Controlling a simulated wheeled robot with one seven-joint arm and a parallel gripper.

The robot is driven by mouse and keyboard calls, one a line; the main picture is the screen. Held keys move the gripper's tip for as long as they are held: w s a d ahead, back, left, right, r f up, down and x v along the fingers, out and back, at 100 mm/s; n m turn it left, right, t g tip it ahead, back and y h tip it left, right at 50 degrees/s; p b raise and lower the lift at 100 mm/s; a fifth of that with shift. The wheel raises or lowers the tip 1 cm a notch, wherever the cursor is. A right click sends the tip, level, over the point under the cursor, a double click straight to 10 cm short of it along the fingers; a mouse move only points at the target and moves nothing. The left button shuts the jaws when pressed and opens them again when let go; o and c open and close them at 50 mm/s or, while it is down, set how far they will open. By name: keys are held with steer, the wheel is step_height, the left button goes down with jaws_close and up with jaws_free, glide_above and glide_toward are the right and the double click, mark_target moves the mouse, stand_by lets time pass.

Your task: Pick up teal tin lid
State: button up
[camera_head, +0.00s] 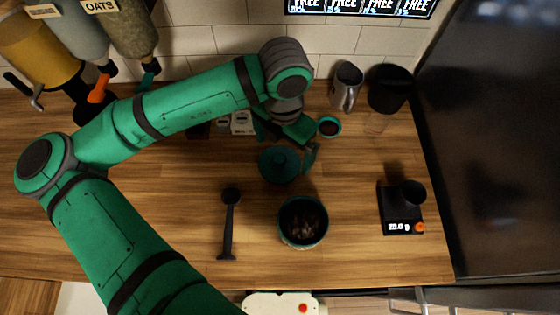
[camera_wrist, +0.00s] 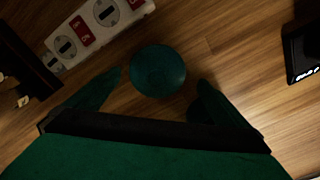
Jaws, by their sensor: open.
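A round teal disc in the wrist view (camera_wrist: 158,70) appears to be the same lid. My gripper (camera_head: 290,142) is open and empty, over the counter at the lid's far side. In the wrist view my two teal fingers (camera_wrist: 158,88) stand apart on either side of the lid, with no contact visible. My arm and gripper hide part of the area behind the lid.
A teal tin with dark brown contents (camera_head: 303,222) stands in front of the lid. A black scoop (camera_head: 229,222) lies left of it. A black scale (camera_head: 399,212) is right.

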mark_target(280, 157)
steer(key=shift+a+f, duration=0.2)
steer(key=shift+f, duration=1.15)
steer(key=shift+a+f, duration=0.15)
steer(key=shift+f, duration=1.15)
steer(key=c, duration=0.9)
